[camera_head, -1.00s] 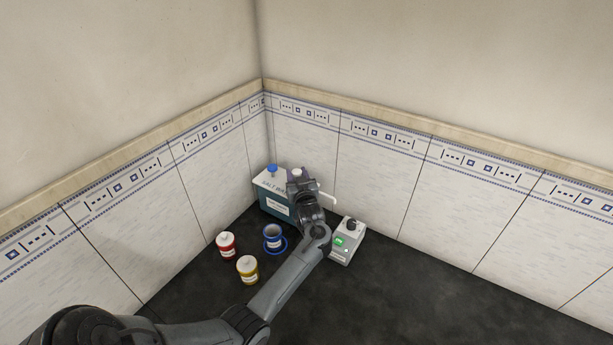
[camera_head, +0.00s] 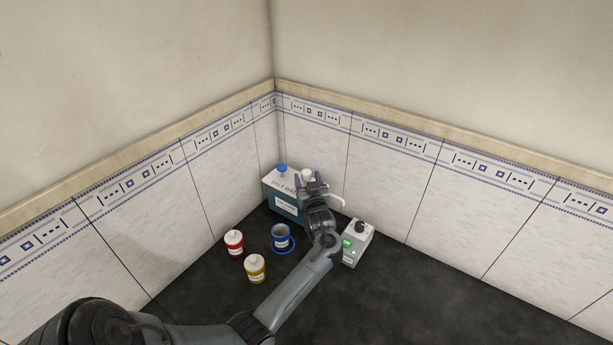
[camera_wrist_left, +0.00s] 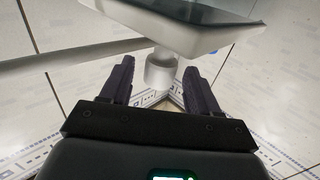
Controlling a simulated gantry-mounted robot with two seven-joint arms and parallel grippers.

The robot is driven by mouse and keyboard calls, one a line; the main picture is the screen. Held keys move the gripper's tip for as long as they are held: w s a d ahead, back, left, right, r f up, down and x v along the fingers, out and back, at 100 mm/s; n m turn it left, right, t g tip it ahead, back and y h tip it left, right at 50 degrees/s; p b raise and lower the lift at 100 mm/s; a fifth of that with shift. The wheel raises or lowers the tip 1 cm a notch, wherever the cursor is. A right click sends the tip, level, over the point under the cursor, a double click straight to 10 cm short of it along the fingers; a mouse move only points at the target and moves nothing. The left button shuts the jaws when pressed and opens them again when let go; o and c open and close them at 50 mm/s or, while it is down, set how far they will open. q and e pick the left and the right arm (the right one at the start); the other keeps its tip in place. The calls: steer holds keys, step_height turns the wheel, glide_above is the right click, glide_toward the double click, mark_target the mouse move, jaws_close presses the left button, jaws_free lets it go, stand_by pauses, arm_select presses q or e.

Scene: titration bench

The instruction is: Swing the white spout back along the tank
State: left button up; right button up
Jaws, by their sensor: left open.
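The tank (camera_head: 285,203) is a teal box with a white top and a blue cap, standing near the corner. The white spout (camera_head: 338,199) sticks out to the right of the tank, past my gripper, its end bent down. In the left wrist view the spout (camera_wrist_left: 95,53) runs in from the left towards the white top. My left gripper (camera_head: 310,178) is open at the tank's right end, by a white knob (camera_head: 307,173). In the left wrist view the knob (camera_wrist_left: 160,72) sits between the open fingers, with gaps on both sides. My right gripper is not in view.
The dark bench (camera_head: 430,300) is clear at right.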

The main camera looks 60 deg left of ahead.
arm_select(q)
steer(key=v, duration=0.8)
steer(key=shift+d, duration=0.25)
steer(key=shift+s, duration=0.1)
steer(key=s+d+f+m+t+h, duration=0.2)
steer(key=d+f+m+h, duration=0.3)
steer(key=d, duration=0.4)
steer(key=s+d+f+m+t+h, duration=0.15)
steer(key=d+f+m+h, duration=0.25)
steer(key=d+h, duration=0.45)
steer(key=s+d+m+g+h, duration=0.1)
steer(key=s+d+m+g, duration=0.1)
steer(key=s+d, duration=0.3)
steer(key=s+d+f+m+g+h, duration=0.1)
steer(key=s+d+m+g, duration=0.1)
steer(key=s+d, duration=0.4)
steer(key=s+d+f+m+g+h, duration=0.1)
steer(key=s+d+m+g, duration=0.1)
steer(key=s+d, duration=0.3)
steer(key=shift+s+d+f+m+h, duration=0.1)
steer(key=shift+s+d+m+h, duration=0.1)
steer(key=shift+s, duration=0.8)
steer(key=shift+s+d+m+h, duration=0.15)
steer(key=shift+s+d+m, duration=0.05)
steer(key=shift+s, duration=0.8)
step_height(320, 180, up, 25)
steer(key=p, duration=2.5)
steer(key=shift+s+p, duration=0.25)
steer(key=shift+p, duration=0.05)
